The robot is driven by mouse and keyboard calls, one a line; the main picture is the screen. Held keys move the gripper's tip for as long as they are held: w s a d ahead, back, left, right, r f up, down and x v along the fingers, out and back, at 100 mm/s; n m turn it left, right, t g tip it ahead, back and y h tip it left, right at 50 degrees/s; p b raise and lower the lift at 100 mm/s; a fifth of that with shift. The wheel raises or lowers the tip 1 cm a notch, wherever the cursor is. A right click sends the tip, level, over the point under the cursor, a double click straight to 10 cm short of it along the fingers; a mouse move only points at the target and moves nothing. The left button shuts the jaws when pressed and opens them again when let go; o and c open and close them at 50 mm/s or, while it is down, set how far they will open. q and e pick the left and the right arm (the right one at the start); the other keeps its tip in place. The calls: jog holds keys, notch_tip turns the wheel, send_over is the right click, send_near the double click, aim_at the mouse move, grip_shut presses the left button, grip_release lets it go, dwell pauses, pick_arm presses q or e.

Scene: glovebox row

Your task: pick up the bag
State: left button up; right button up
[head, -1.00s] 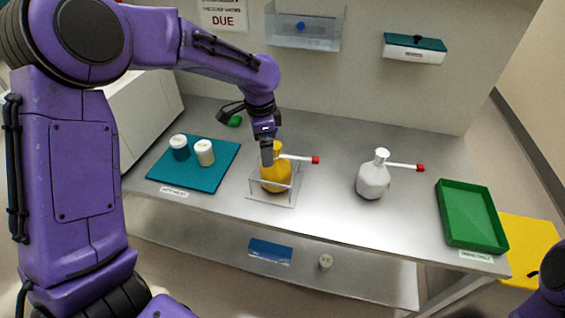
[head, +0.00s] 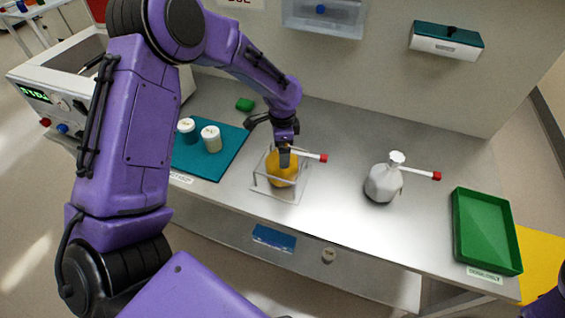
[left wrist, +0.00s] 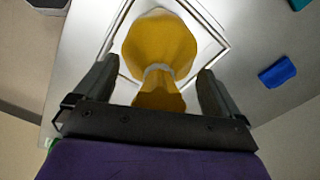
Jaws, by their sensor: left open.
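The bag (head: 283,172) is yellow and sits in a clear open-topped holder (head: 262,184) on the metal bench. In the left wrist view the bag (left wrist: 160,45) shows a wide body and a neck gathered by a pale tie. My left gripper (head: 285,158) points down over the bag from above. In the left wrist view its fingers (left wrist: 157,72) are open, one on each side of the bag's neck, with gaps between. Part of the bag is hidden behind the gripper in the head view. My right gripper is out of view.
A white tube with a red tip (head: 312,156) sticks out beside the bag. A white bottle (head: 383,182) with a red-tipped spout stands to the right, then a green tray (head: 487,231). Two jars (head: 211,139) stand on a teal mat (head: 208,172) at left.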

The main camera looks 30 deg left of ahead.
pick_arm(q)
jog(key=shift+f, duration=0.3)
jog(key=shift+s, duration=0.1)
jog(key=c, duration=1.5)
jog(key=shift+s, duration=0.1)
grip_shut()
jog(key=shift+d, duration=0.1)
jog(key=shift+s, duration=0.1)
